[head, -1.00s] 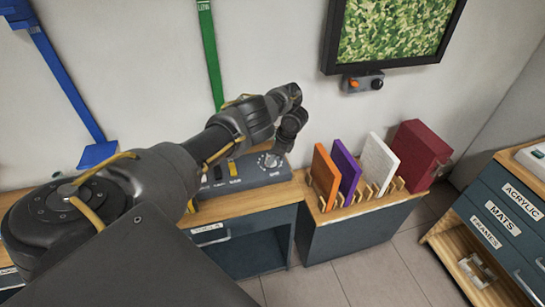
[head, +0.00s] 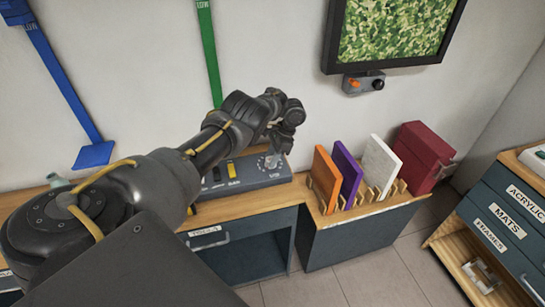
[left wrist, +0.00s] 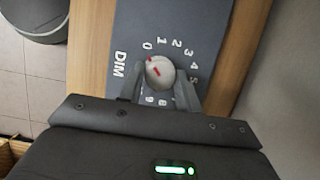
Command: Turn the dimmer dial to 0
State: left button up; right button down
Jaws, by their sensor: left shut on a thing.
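The dimmer dial (left wrist: 160,73) is a round pale knob with red marks, on a grey control panel (head: 250,180) on the wooden counter. Numbers and the word DIM ring it in the left wrist view. Its red marks point up-left, near the 0; I cannot tell whether they line up exactly. My left gripper (left wrist: 160,88) is shut on the dial, one finger on each side. In the head view, the left gripper (head: 272,160) reaches down onto the panel's right end and hides most of the dial. My right gripper is not in view.
The panel also carries sliders with a yellow mark (head: 231,168). A wooden rack (head: 330,205) with orange, purple and white boards stands right of the counter, beside a dark red box (head: 422,155). A framed screen (head: 395,32) hangs above a small wall control (head: 363,83).

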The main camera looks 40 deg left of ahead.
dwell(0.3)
pick_arm(q)
jog(key=o, duration=1)
jog(key=shift+c, duration=0.2)
jog(key=v, duration=1)
jog(key=shift+r, duration=0.35)
jog(key=shift+w+d, duration=0.1)
jog(key=shift+d, duration=0.05)
